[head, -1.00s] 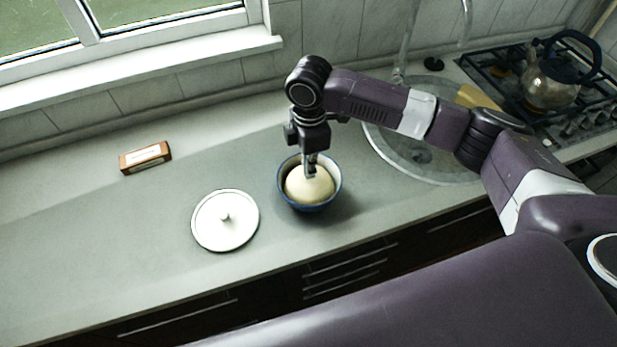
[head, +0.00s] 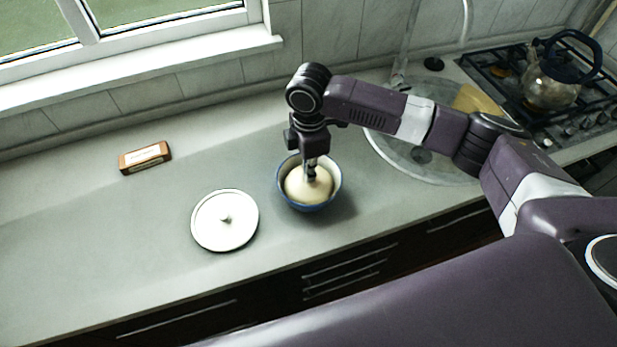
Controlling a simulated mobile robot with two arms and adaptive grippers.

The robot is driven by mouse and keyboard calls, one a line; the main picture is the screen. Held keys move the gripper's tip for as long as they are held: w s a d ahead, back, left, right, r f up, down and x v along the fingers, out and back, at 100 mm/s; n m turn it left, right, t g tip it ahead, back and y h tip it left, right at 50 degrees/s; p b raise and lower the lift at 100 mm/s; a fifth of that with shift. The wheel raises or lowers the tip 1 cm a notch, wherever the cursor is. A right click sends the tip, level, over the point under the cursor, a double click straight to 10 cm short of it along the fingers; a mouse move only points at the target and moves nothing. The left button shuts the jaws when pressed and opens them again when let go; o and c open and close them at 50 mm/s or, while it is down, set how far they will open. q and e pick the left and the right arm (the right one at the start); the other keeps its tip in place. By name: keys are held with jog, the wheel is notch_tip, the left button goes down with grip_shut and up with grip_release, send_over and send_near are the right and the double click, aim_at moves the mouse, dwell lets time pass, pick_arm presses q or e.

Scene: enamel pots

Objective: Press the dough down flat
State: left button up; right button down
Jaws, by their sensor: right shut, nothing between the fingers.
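The pale dough (head: 306,190) is a rounded mound inside a blue enamel pot (head: 311,207) with a white inside, near the counter's front edge. My right gripper (head: 311,175) points down into the pot, shut and empty, with its fingertips at the top of the dough. The tips seem to touch or sink slightly into the dough. The gripper hides part of the dough's far side and of the pot's back rim. My left gripper is not in view.
A white lid (head: 225,220) with a knob lies on the counter left of the pot. A small brown box (head: 145,158) lies further back left. A round sink (head: 420,160) and a stove with a kettle (head: 553,82) are on the right. The left counter is clear.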

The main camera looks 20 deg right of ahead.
jog(key=shift+s+f+b, duration=0.1)
jog(key=shift+f+b, duration=0.3)
jog(key=shift+f, duration=1.1)
jog(key=shift+r, duration=0.15)
notch_tip(320, 180, up, 8)
jog(key=p, duration=0.8)
dwell(0.3)
